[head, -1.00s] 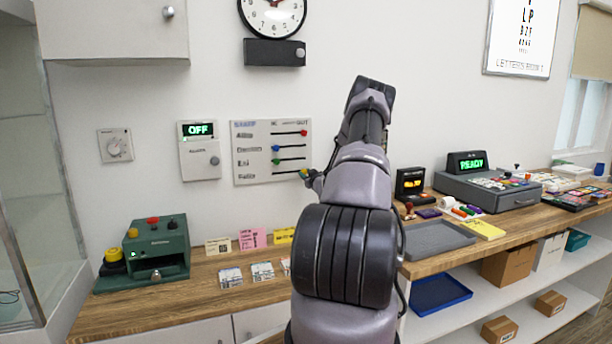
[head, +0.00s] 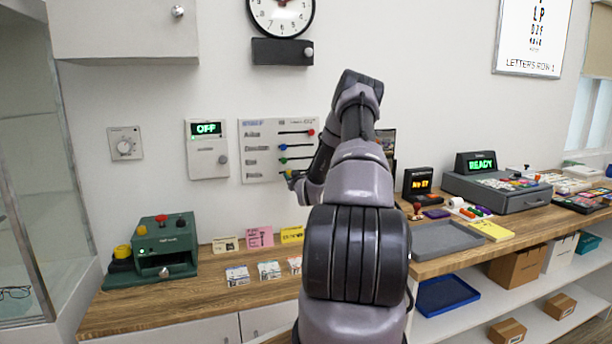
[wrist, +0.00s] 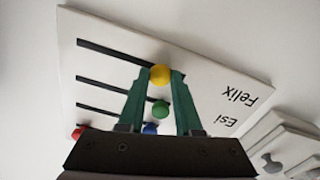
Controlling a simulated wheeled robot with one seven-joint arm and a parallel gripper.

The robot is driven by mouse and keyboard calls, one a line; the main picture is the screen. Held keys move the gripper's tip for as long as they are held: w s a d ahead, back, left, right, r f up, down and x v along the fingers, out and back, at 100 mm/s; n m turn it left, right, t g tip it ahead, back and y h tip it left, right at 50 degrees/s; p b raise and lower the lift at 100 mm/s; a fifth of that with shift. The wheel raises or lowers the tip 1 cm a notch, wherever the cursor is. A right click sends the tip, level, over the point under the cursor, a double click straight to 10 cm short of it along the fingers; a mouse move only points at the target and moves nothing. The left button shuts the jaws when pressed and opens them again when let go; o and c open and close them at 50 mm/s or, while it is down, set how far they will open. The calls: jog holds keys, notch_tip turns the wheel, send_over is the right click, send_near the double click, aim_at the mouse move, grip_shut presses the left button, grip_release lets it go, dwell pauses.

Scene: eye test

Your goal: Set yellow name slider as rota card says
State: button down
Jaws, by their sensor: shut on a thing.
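The white name board (head: 255,172) hangs on the wall with several rows, each with a name at left and a slot at right. In the wrist view it appears upside down, with "Felix" and "Esi" readable. My gripper (head: 293,180) is at the bottom row. Its green fingers are shut on the yellow slider (wrist: 160,75), at the name end of the Felix slot. The green slider (wrist: 160,110) and blue slider (wrist: 150,128) are also at their name ends. The red slider (head: 310,132) is at the far right end. I cannot tell which card is the rota card.
Small standing cards, cream (head: 225,244), pink (head: 259,237) and yellow (head: 291,235), are on the counter, their text too small to read. A display box (head: 207,150) reading OFF hangs left of the board. A green machine (head: 160,250) stands at left.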

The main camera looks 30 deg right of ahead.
jog(key=shift+w+a, duration=0.15)
jog(key=shift+a, duration=0.45)
jog(key=shift+w+a, duration=0.15)
jog(key=shift+a, duration=0.45)
jog(key=c, duration=0.6)
grip_release()
jog(key=shift+a, duration=0.15)
jog(key=shift+s, duration=0.4)
jog(key=v, duration=1)
